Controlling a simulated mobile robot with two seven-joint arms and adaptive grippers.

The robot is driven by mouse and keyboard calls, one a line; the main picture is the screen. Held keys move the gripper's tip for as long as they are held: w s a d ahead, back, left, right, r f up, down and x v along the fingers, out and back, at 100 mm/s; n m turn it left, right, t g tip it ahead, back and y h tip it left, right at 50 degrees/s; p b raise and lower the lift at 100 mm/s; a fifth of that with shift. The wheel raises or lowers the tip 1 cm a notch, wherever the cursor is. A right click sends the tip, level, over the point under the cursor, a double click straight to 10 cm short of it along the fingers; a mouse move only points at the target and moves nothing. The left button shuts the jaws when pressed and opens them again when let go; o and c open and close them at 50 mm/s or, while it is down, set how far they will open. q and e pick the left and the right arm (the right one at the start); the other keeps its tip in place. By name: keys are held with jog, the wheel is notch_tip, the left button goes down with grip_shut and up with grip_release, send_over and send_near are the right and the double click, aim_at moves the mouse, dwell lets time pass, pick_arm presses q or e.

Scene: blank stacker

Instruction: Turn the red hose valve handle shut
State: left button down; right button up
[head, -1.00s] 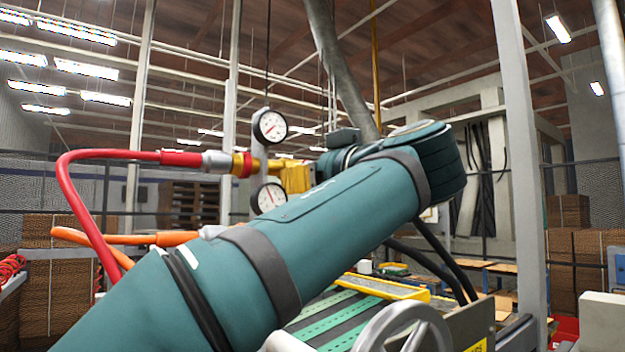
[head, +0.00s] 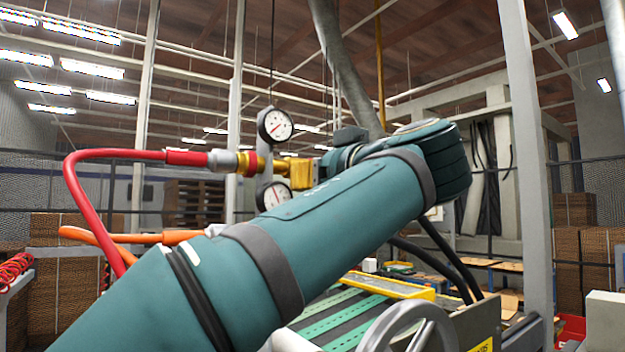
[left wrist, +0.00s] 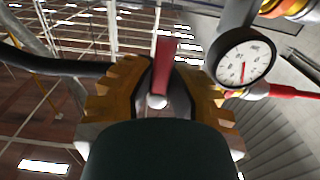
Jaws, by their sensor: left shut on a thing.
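The red valve handle (left wrist: 164,62) stands between the yellow, ribbed fingers of my left gripper (left wrist: 158,85) in the left wrist view. The fingers are shut on it, one on each side. A small round pale knob or bolt end shows at its near end. My right gripper is in neither view.
Two round gauges, an upper one (head: 275,125) and a lower one (head: 273,196), stand close by the fitting; a gauge (left wrist: 244,62) is right beside the fingers. An orange hose (head: 130,237) runs below. A grey handwheel (head: 395,325) is at the bottom.

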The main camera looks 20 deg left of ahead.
pick_arm(q)
jog(key=c, duration=1.2)
grip_release()
